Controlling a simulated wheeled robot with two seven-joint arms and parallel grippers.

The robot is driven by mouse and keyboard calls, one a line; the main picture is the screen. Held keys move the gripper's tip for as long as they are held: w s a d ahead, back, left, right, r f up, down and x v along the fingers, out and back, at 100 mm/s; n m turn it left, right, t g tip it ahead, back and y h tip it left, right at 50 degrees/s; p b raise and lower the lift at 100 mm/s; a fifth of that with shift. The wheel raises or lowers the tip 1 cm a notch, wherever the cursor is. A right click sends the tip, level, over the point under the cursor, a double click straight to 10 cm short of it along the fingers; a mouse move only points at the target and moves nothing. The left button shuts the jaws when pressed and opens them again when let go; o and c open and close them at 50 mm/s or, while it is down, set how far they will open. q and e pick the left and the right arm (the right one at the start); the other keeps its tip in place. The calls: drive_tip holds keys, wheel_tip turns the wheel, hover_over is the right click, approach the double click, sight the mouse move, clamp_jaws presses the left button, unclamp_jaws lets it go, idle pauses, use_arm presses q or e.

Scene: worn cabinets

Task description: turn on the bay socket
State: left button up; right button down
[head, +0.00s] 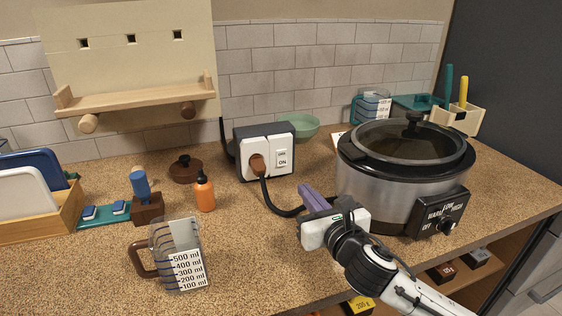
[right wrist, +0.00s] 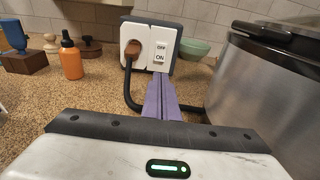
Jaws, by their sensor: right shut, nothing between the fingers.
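The bay socket (head: 265,152) is a white-faced box with dark sides, standing on the counter near the tiled wall. A brown plug (head: 257,163) sits in its left half, and a dark cord runs from it toward the slow cooker. Its right half bears a rocker switch (head: 282,158) marked OFF above and ON below; which side is pressed I cannot tell. My right gripper (head: 305,190) has purple fingers, shut and empty, in front of the socket and apart from it. In the right wrist view the fingertips (right wrist: 160,78) appear just below the switch (right wrist: 160,55). My left gripper is out of view.
The slow cooker (head: 405,185) stands close on the right of my gripper. An orange bottle (head: 204,194), a measuring jug (head: 178,255) and a wooden block with a blue knob (head: 147,207) stand to the left. A green bowl (head: 304,126) is behind the socket.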

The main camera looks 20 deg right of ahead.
drive_tip(key=shift+s+r, duration=0.1)
drive_tip(key=shift+s, duration=0.25)
approach(283, 163)
drive_tip(key=w, duration=0.5)
drive_tip(key=shift+a+f, duration=0.2)
drive_tip(key=shift+f, duration=0.15)
drive_tip(key=shift+w, duration=0.55)
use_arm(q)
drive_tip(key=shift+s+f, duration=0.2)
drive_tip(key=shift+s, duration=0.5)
use_arm(e)
drive_tip(key=shift+w+f, duration=0.1)
drive_tip(key=shift+w, duration=0.05)
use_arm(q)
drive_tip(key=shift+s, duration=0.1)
